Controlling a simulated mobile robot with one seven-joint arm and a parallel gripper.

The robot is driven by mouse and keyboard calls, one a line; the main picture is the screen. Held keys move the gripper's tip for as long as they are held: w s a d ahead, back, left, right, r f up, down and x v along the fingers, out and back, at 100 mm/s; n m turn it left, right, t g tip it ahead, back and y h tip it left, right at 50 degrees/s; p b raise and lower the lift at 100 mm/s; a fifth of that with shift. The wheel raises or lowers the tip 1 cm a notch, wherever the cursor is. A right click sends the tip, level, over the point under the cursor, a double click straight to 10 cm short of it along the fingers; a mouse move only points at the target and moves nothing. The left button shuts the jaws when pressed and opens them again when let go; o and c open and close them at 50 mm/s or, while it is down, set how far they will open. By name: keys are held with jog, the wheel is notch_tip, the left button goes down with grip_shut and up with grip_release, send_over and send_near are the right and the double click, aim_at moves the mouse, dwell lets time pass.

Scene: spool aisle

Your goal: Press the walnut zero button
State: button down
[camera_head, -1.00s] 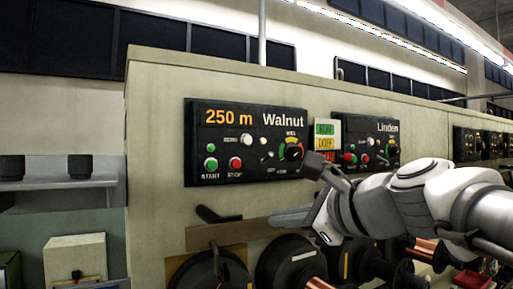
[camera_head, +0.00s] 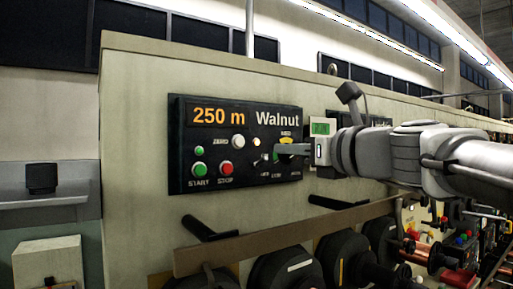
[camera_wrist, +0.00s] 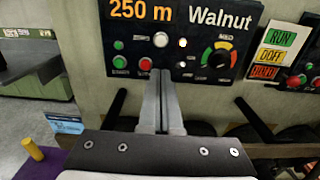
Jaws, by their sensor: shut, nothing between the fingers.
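The Walnut panel (camera_head: 180,145) is black and reads 250 m. Its round white zero button (camera_head: 238,142) sits beside the ZERO label, above the red STOP button (camera_head: 225,168). My gripper (camera_head: 281,149) is shut and empty, reaching in from the right; in this view it covers part of the dial right of the zero button. In the wrist view the fingertips (camera_wrist: 161,73) lie together just below the white zero button (camera_wrist: 160,39), in front of the panel. I cannot tell whether they touch the panel.
A green START button (camera_head: 199,169), a green lamp (camera_head: 199,151) and a small white lamp (camera_head: 256,143) are close by. A toggle stands below the lamp. Dark handles (camera_head: 207,229) and a rail (camera_head: 260,245) jut out below, above the spools. The Linden panel is mostly hidden by my arm.

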aim_at(239, 144)
jog(key=p+x, duration=0.2)
jog(key=x, duration=1.2)
jog(key=shift+a, duration=0.1)
jog(key=shift+w+a+p, duration=0.25)
jog(key=shift+w+p, duration=0.05)
jog(key=shift+w, duration=0.1)
jog(key=shift+r, duration=0.2)
jog(key=shift+s, duration=0.1)
jog(key=shift+r, duration=0.1)
